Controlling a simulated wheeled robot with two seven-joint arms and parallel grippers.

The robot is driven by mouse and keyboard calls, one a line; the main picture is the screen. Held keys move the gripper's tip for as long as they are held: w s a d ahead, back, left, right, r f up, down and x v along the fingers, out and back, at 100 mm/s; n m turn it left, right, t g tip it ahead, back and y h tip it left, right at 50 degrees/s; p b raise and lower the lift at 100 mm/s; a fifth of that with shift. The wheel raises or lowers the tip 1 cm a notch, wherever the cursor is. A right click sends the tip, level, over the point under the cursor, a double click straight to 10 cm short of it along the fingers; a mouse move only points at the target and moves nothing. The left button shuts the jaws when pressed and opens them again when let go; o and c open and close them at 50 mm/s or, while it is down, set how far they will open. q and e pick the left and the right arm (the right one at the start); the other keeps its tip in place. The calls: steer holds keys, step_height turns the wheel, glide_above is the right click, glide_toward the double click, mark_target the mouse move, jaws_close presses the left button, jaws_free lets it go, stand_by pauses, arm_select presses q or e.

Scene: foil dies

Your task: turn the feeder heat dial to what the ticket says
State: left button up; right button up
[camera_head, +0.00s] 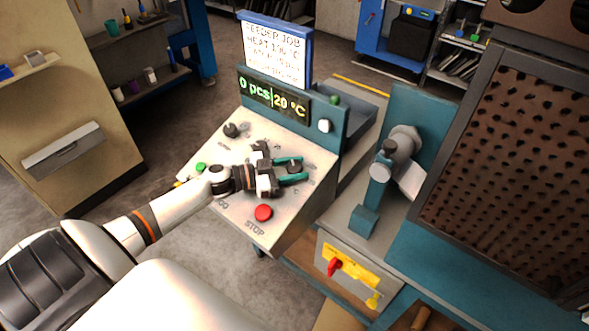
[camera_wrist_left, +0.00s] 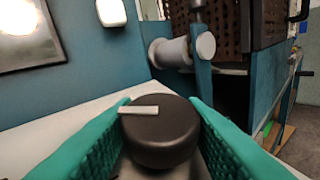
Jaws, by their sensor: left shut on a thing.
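The control panel (camera_head: 225,183) has a dark heat dial (camera_head: 295,164) at its right side, with small scale marks around it. My left gripper (camera_head: 292,173) has its green fingers shut on the sides of this dial. In the left wrist view, the round dial (camera_wrist_left: 160,138) sits between both fingers, its white pointer bar toward the left of its top. The ticket (camera_head: 275,52) stands above the panel; it reads "FEEDER JOB", then a heat line in °C that is too blurred to read surely. The display (camera_head: 273,96) reads "0 pcs" and "20 °C". My right gripper is not in view.
A second dark knob (camera_head: 232,130) is at the panel's upper left. A red STOP button (camera_head: 263,213) is near the front edge, and a green button (camera_head: 201,167) is at the left. A white switch (camera_head: 325,125) is on the upright face. A perforated dark guard (camera_head: 510,160) stands at the right.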

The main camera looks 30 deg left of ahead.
arm_select(q)
steer(key=shift+m+g+h+b, duration=0.45)
steer(key=shift+m+g+h, duration=0.25)
steer(key=shift+m+g, duration=0.6)
steer(key=o, duration=1)
steer(key=shift+c, duration=0.2)
steer(key=v, duration=0.5)
steer(key=b+v, duration=0.1)
steer(key=v, duration=0.5)
steer(key=shift+f+b, duration=0.2)
steer(key=shift+b, duration=0.1)
steer(key=shift+s+a+r, duration=0.15)
steer(key=shift+s+a, duration=0.1)
steer(key=shift+a, duration=0.15)
